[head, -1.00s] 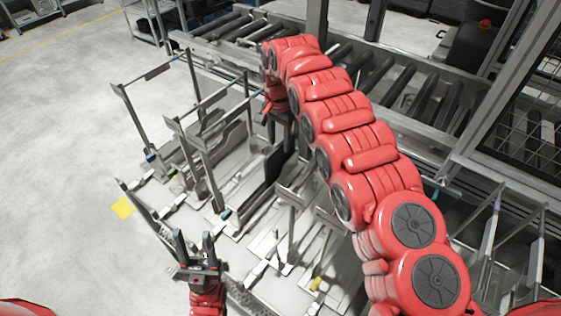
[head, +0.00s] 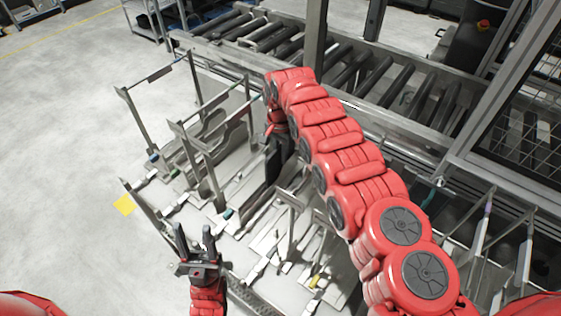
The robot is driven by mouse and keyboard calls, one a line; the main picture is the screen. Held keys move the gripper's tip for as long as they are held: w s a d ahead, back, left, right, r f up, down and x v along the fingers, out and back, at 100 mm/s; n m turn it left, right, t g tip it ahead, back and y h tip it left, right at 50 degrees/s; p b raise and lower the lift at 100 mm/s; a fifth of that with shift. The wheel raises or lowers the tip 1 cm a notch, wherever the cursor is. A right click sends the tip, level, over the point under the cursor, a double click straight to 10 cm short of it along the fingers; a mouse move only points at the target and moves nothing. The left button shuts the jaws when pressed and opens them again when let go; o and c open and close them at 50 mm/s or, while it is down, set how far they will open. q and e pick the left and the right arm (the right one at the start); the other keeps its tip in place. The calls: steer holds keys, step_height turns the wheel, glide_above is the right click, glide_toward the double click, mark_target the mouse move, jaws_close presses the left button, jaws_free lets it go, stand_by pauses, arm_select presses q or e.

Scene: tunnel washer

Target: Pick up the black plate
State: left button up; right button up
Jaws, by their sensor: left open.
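A dark, narrow strip that looks like the black plate (head: 261,194) shows nearly edge-on among the light metal rack parts, just below my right gripper. Most of its outline is hard to make out. My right gripper (head: 278,160) points down at it from the end of the red arm. Its dark fingers blend with the dark strip, so I cannot tell whether they touch or hold it. My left gripper (head: 194,238) is open and empty at the lower left, its fingers pointing up in the picture, in front of the rack's near edge.
The metal rack (head: 160,222) has several upright posts and frames, including a tall frame (head: 157,74) at its back left. A roller conveyor (head: 345,68) runs behind it. A mesh-sided enclosure (head: 520,125) stands at the right.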

jaws_close()
steer(key=shift+r, duration=0.15)
stand_by(1.2)
step_height(320, 180, up, 8)
steer(key=b, duration=0.3)
steer(key=shift+w+f, duration=0.1)
steer(key=shift+f, duration=0.15)
steer(key=shift+r, duration=1.1)
steer(key=shift+a+r, duration=0.1)
